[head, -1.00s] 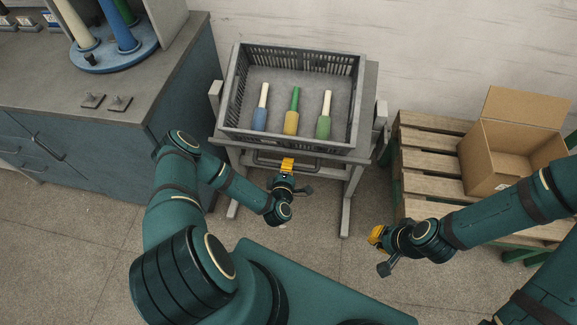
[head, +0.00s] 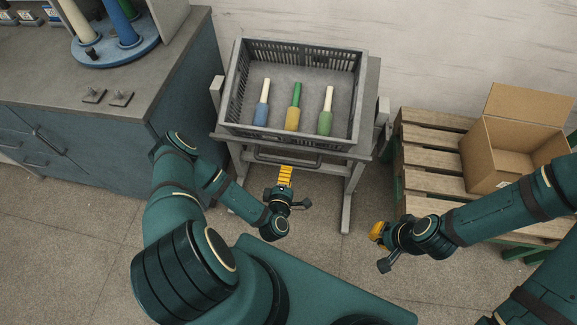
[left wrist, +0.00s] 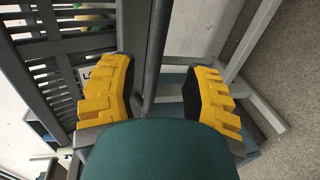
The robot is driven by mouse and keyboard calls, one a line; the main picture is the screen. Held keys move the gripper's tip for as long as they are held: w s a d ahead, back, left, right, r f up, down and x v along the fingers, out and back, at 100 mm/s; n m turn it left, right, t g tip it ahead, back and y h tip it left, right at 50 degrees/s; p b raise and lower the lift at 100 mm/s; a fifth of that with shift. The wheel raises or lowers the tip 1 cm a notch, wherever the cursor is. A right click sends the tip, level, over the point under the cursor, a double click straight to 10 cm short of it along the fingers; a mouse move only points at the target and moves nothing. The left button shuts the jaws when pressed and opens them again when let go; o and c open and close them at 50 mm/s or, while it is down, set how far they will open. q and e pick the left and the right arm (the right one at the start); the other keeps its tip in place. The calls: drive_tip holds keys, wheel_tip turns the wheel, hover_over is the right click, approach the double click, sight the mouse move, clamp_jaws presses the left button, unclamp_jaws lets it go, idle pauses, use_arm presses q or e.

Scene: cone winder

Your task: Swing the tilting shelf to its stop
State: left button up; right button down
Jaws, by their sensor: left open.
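The tilting shelf (head: 225,132) is the grey top of a metal stand and carries a grey crate (head: 280,136). A dark bar handle (head: 290,163) runs along its front edge. My left gripper (head: 285,169) is open just in front of and below the handle. In the left wrist view its yellow fingers (left wrist: 158,92) are spread, with the dark handle bar (left wrist: 158,60) showing in the gap between them; I cannot tell whether they reach around it. My right gripper (head: 376,232) hangs away to the right; its jaw opening is not clear.
A blue (head: 262,114), a yellow (head: 292,118) and a green cone (head: 325,123) lie in the crate. A cabinet (head: 170,85) stands left of the stand. A pallet (head: 425,150) with an open cardboard box (head: 495,155) stands right. The floor in front is clear.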

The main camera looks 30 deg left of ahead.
use_arm(q)
drive_tip(key=v, duration=0.6)
idle(0.4)
